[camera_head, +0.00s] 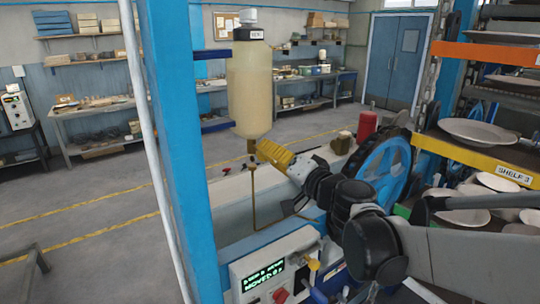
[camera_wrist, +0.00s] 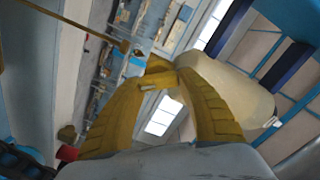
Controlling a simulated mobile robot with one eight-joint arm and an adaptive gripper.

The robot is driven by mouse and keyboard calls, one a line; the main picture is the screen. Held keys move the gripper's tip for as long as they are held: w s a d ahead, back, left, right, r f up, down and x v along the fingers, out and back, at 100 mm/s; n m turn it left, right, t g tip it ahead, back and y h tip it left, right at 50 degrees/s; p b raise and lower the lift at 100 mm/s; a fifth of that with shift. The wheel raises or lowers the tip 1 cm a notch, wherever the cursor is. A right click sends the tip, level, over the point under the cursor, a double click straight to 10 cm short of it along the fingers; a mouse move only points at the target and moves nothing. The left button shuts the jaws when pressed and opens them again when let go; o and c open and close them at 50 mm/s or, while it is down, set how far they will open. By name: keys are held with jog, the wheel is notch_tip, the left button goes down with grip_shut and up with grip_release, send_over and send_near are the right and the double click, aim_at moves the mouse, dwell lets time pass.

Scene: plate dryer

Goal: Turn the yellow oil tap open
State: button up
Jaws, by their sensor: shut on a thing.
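The oil tank (camera_head: 250,88) is a clear bottle of pale yellow oil with a white cap, upright beside the blue post. The oil tap (camera_head: 251,147) is a small brass-coloured fitting under its bottom, with a thin pipe running down. My gripper (camera_head: 262,149) has yellow fingers and reaches in from the right at tap height. In the wrist view my gripper (camera_wrist: 172,84) has its fingertips closed in around the small yellow tap handle (camera_wrist: 156,82), just below the tank (camera_wrist: 230,85). The fingers partly hide the tap, so its exact turn angle is unclear.
The blue post (camera_head: 178,140) stands close left of the tank. A blue spoked wheel (camera_head: 385,168) and plate racks (camera_head: 475,150) are at the right. A control box with a green display (camera_head: 265,275) is below. Open floor lies behind, at the left.

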jog(key=m, duration=0.3)
jog(key=shift+m, duration=0.4)
jog(key=shift+w+f+m, duration=0.1)
jog(key=shift+f+m, duration=0.05)
jog(key=shift+m, duration=1.55)
jog(key=o, duration=1.2)
jog(key=v, duration=1.2)
